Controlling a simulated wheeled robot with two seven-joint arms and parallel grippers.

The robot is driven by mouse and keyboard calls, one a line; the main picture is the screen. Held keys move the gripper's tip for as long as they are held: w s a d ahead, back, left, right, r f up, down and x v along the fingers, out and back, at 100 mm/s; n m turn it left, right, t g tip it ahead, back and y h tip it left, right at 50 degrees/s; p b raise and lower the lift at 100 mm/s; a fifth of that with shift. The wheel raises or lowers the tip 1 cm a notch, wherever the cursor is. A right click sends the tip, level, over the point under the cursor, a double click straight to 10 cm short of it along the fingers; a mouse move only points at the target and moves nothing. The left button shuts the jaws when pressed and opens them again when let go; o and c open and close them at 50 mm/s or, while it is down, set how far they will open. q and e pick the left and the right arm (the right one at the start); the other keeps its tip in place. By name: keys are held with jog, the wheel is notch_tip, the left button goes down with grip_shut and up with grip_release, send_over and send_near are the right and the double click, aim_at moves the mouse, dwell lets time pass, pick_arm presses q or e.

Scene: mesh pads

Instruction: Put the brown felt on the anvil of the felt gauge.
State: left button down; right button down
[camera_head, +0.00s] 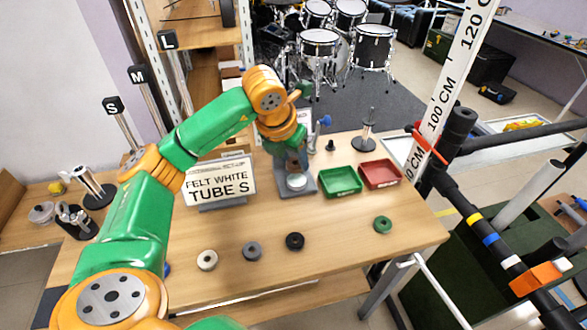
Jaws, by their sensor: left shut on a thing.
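My left gripper (291,150) reaches over the far side of the table and points down. It is shut on the brown felt (293,164), which shows small and partly covered by the gripper. The felt gauge (297,191) is a grey stand below it, with a pale round anvil (296,182). The brown felt appears just above the anvil; I cannot tell whether they touch. The arm hides part of the gauge's upper frame. My right gripper is not in view.
White (207,260), grey (252,252), black (294,241) and green (382,224) felts lie along the table's front. A green tray (340,192) and red tray (380,184) sit right of the gauge. A sign (219,184) reading "FELT WHITE TUBE S" stands left.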

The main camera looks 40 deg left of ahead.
pick_arm(q)
send_over(298, 178)
jog(key=s, duration=0.2)
notch_tip(298, 178, down, 5)
jog(key=shift+w+d+r, duration=0.1)
jog(key=shift+d+r, duration=0.05)
notch_tip(298, 178, down, 4)
jog(key=shift+w+r+p, duration=0.15)
jog(key=shift+r+p, duration=0.1)
jog(key=shift+p, duration=0.45)
jog(key=shift+f, duration=0.15)
jog(key=c, duration=0.8)
grip_release()
jog(key=shift+f, duration=0.1)
jog(key=o, duration=0.5)
jog(key=shift+c, duration=0.2)
jog(key=shift+r, duration=0.25)
jog(key=v, duration=0.6)
jog(key=b+v, duration=0.1)
jog(key=v, duration=0.5)
